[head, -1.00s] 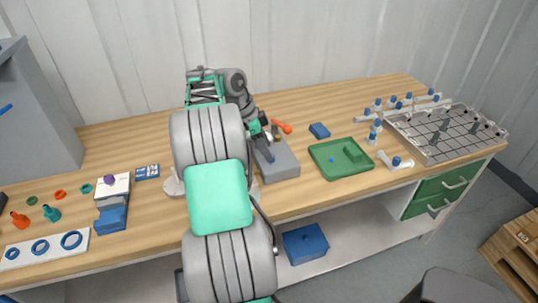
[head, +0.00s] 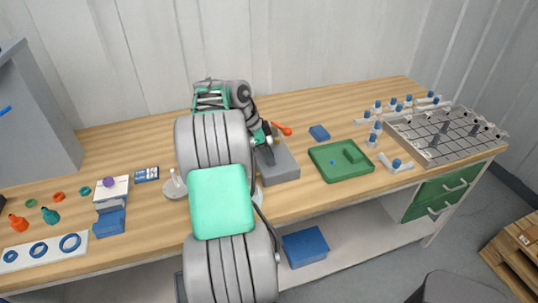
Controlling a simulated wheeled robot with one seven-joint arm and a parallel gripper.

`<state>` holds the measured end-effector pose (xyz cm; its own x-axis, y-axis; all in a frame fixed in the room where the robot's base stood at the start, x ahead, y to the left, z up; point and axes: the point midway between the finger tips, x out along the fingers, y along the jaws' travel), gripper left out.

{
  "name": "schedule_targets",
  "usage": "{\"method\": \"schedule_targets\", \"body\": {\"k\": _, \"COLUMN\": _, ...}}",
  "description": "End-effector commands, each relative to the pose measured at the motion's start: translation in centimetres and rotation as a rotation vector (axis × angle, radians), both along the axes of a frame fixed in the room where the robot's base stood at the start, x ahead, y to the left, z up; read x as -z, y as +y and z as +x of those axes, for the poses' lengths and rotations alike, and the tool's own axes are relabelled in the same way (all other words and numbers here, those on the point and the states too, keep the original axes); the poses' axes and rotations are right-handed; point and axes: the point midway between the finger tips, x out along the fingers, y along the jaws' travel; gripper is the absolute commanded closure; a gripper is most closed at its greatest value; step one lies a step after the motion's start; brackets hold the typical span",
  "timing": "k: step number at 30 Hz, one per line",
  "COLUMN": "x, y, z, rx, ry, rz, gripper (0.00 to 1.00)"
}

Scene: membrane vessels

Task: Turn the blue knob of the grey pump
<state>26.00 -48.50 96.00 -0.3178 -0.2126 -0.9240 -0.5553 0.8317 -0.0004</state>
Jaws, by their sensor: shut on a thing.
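The grey pump (head: 281,168) is a box-shaped block on the wooden bench, just right of my arm. An orange handle (head: 282,129) and a small brass-coloured part show at its back end. My gripper (head: 267,150) is at the left side of the pump's top, pointing down, and is shut on the blue knob. The knob itself is mostly hidden by the gripper and arm, so its angle cannot be told.
A green tray (head: 341,171) and a blue block (head: 319,133) lie right of the pump. A metal grid tray (head: 445,135) stands farther right, with several blue-capped fittings beside it. A round grey dish (head: 175,188) is left of my arm.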

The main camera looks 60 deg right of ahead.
Motion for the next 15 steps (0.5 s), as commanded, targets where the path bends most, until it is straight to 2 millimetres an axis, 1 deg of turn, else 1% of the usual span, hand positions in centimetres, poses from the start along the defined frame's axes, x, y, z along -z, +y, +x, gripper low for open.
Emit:
{"method": "schedule_targets", "body": {"k": 2, "x": -0.01, "y": 0.01, "z": 0.01, "rx": 0.000, "ry": 0.000, "rz": 0.000, "gripper": 1.00}}
{"method": "schedule_targets", "body": {"k": 15, "x": 0.12, "y": 0.04, "z": 0.02, "rx": -0.027, "ry": 0.000, "rz": 0.000, "gripper": 1.00}}
